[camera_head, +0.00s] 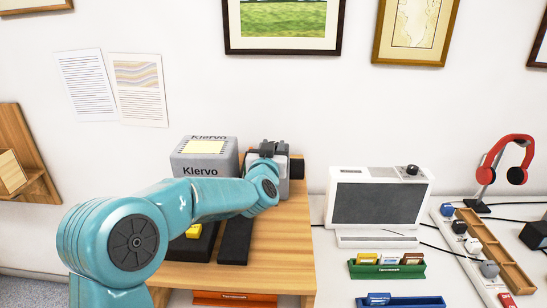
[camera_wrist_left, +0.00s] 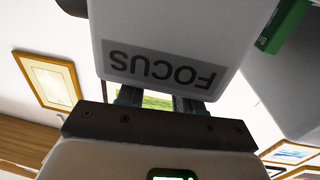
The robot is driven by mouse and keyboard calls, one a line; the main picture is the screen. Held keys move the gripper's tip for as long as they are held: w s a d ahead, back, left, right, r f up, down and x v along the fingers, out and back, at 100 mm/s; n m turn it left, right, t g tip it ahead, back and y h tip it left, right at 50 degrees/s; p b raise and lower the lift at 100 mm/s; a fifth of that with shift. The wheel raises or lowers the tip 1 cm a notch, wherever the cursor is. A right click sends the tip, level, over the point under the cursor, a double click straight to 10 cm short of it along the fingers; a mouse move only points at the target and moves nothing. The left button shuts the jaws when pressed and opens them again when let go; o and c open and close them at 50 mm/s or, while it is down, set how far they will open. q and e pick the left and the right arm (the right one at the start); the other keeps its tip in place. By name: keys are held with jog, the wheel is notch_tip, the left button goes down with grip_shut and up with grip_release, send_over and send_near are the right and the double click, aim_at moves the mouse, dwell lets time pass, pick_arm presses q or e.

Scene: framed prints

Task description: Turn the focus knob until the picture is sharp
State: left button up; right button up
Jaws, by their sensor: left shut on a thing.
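A light grey housing with an upside-down FOCUS label (camera_wrist_left: 160,68) fills the top of the left wrist view. My left gripper (camera_wrist_left: 158,101) is right at its edge, shut on the focus knob, which is mostly hidden behind the housing and fingers. In the head view my teal left arm reaches over the wooden stand to my left gripper (camera_head: 267,152), at a small grey device with a black cylinder (camera_head: 297,168) on its right. The dark screen (camera_head: 380,203) of a white unit shows no picture. My right gripper is not in view.
A grey Klervo box (camera_head: 204,160) stands left of the device on the wooden stand (camera_head: 300,235). Right of the white unit are a power strip (camera_head: 475,250) and red headphones (camera_head: 513,150). A green slide tray (camera_head: 387,270) lies in front. Framed prints (camera_head: 283,20) hang above.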

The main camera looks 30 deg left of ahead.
pick_arm(q)
jog(key=shift+r, duration=0.15)
jog(key=o, duration=1)
jog(key=shift+o, duration=0.2)
jog(key=shift+s, duration=0.1)
jog(key=b+v, duration=0.1)
jog(key=v, duration=1.5)
jog(key=shift+b, duration=0.4)
jog(key=shift+d, duration=0.15)
